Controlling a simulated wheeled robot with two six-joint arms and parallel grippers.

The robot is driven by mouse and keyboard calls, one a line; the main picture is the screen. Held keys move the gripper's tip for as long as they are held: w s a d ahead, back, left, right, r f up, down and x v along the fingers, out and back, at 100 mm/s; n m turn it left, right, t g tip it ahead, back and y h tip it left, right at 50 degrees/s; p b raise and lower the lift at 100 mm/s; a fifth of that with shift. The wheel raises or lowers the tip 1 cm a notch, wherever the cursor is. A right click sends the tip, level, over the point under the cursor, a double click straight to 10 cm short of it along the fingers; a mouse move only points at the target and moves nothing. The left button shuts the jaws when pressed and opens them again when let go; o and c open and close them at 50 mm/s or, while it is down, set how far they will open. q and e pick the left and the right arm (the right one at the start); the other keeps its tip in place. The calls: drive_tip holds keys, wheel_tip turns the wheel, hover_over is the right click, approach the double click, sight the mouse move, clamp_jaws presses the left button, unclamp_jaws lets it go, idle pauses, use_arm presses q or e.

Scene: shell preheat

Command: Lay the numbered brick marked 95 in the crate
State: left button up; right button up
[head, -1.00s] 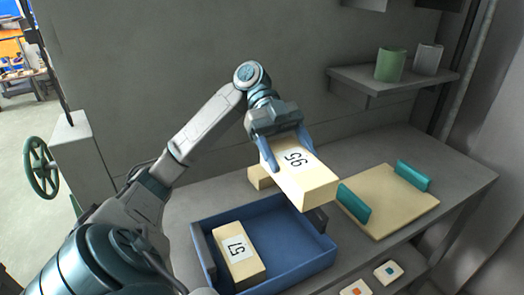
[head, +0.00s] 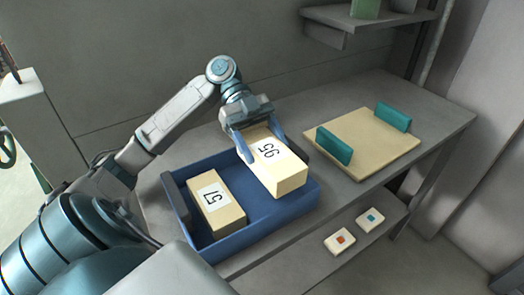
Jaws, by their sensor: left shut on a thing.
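The beige brick marked 95 (head: 280,172) is in the head view, over the right half of the blue crate (head: 236,242). My left gripper (head: 260,147) is shut on its far end, one blue finger on each side. The brick is slightly tilted or lies low in the crate; I cannot tell whether it touches the crate floor. A second beige brick, marked 57 (head: 222,212), lies in the left half of the crate, with a gap between the two. My right gripper is not in view.
A beige board with teal handles (head: 365,143) lies on the grey table right of the crate. A lower shelf (head: 290,255) holds two small tiles, one with an orange mark (head: 339,240) and one with a blue mark (head: 370,219). A wall shelf (head: 370,20) is at the top right.

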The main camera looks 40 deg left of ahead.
sight(263, 155)
use_arm(q)
drive_tip(key=shift+f, duration=1.7)
drive_tip(key=shift+f, duration=0.1)
drive_tip(key=shift+f, duration=0.15)
drive_tip(key=o, duration=1.2)
drive_tip(key=shift+o, duration=0.2)
